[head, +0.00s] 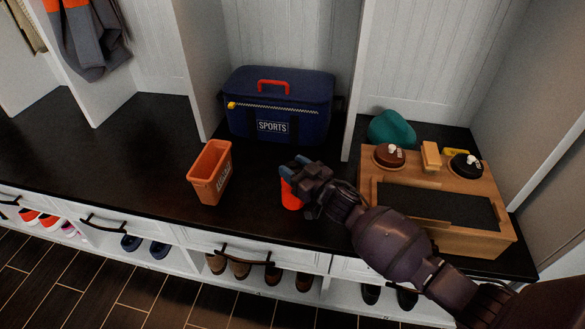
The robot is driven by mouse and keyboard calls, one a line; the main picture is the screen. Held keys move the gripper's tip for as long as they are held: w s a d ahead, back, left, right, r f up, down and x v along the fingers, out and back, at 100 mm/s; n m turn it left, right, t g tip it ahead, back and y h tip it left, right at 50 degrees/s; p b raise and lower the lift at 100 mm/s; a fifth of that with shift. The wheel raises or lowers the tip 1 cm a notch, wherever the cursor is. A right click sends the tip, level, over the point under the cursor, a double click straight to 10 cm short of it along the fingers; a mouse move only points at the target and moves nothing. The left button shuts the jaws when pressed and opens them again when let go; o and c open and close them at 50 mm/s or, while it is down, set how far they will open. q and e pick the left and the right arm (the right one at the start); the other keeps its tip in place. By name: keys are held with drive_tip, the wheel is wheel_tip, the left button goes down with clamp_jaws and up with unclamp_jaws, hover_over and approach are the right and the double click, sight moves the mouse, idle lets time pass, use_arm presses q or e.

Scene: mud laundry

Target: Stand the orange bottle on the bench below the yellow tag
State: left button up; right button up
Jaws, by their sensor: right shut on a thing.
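My right gripper (299,178) reaches in from the lower right and is shut on the orange bottle (290,197). The gripper hides the bottle's upper part. The bottle looks roughly upright over the dark bench top (110,150), near its front edge; I cannot tell whether its base touches the bench. I see no clear yellow tag on the wall panels. A small yellow piece (231,105) shows at the left end of the sports bag's zipper. My left gripper is not in view.
An orange bin (210,173) stands left of the bottle. A navy sports bag (281,92) sits behind it. A wooden box (455,232) with brushes and a teal cap (391,129) are at right. The bench's left part is clear. White dividers (348,85) separate the bays.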

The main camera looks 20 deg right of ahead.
drive_tip(key=shift+r, duration=0.2)
drive_tip(key=shift+f, duration=0.25)
drive_tip(key=o, duration=1.2)
drive_tip(key=shift+o, duration=0.2)
